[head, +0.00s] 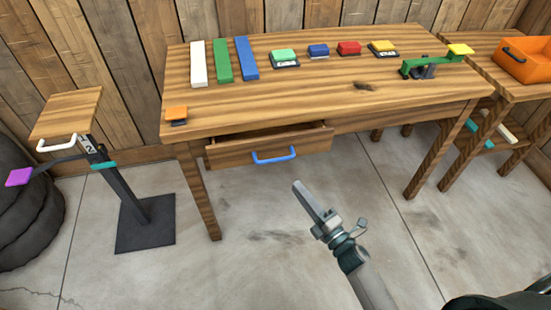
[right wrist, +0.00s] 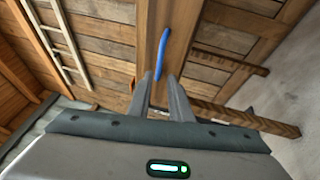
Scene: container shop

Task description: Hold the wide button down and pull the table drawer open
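The table drawer (head: 225,155) stands partly open under the wooden table (head: 330,95), with its inside showing behind the front. Its blue handle (head: 274,157) is on the front, and no gripper touches it. My right gripper (head: 302,190) is in front of the drawer, to the right of and below the handle. In the right wrist view its fingers are apart and empty, with the blue handle (right wrist: 162,55) beyond the tips. An orange-topped button (head: 176,113) sits at the table's front left corner; I cannot tell if it is the wide button. My left gripper is not in view.
Bars and coloured blocks, including a red one (head: 349,48), line the table's back. A green lever (head: 432,66) stands at its right. An orange bin (head: 525,62) is far right. Floor ahead is clear.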

